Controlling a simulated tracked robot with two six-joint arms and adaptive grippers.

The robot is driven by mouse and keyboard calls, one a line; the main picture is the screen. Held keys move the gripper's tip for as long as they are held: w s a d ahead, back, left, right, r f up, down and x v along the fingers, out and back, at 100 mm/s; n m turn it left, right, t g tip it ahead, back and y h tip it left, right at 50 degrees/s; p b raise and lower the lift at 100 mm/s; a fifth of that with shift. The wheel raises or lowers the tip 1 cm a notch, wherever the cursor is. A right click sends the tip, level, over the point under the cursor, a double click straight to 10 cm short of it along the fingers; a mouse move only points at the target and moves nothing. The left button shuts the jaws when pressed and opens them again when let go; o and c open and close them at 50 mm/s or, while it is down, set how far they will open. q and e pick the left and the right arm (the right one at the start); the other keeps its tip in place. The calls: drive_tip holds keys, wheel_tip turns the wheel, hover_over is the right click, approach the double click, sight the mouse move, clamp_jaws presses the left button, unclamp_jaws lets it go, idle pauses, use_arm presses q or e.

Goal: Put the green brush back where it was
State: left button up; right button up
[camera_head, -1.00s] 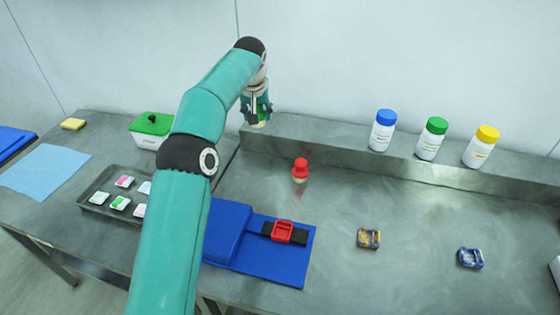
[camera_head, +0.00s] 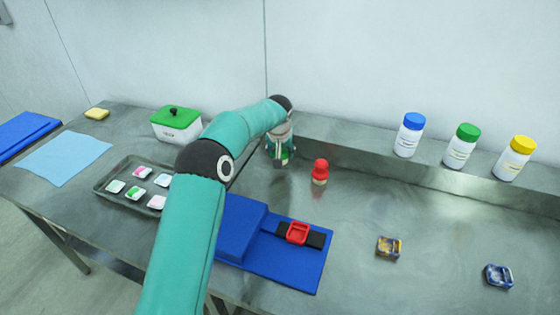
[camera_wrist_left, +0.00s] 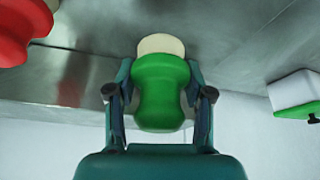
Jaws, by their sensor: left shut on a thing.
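The green brush (camera_wrist_left: 160,92) has a green waisted handle and a cream bristle end. My left gripper (camera_head: 281,159) is shut on its handle, with one finger on each side in the left wrist view. In the head view the gripper hangs low near the raised back ledge, and the brush is mostly hidden by it. I cannot tell whether the bristles touch the table. A red brush (camera_head: 320,170) stands upright on the table just right of the gripper; its red handle also shows in the left wrist view (camera_wrist_left: 20,32). My right gripper is not in view.
Three bottles with blue (camera_head: 409,135), green (camera_head: 461,147) and yellow (camera_head: 514,159) caps stand on the back ledge. A green-lidded white box (camera_head: 176,128) and a tray (camera_head: 110,186) of small pieces lie left. A blue mat (camera_head: 290,268) with a red buckle is in front.

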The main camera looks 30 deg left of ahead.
use_arm(q)
drive_tip(key=shift+f, duration=1.9)
drive_tip(key=o, duration=1.2)
drive_tip(key=shift+f, duration=0.1)
drive_tip(key=shift+s+r, duration=0.1)
drive_tip(key=shift+r, duration=0.3)
drive_tip(key=b+v, duration=0.1)
drive_tip(key=v, duration=1)
drive_tip(key=shift+s+d+r+b, duration=0.1)
drive_tip(key=shift+s+r+b, duration=0.1)
drive_tip(key=shift+b, duration=0.15)
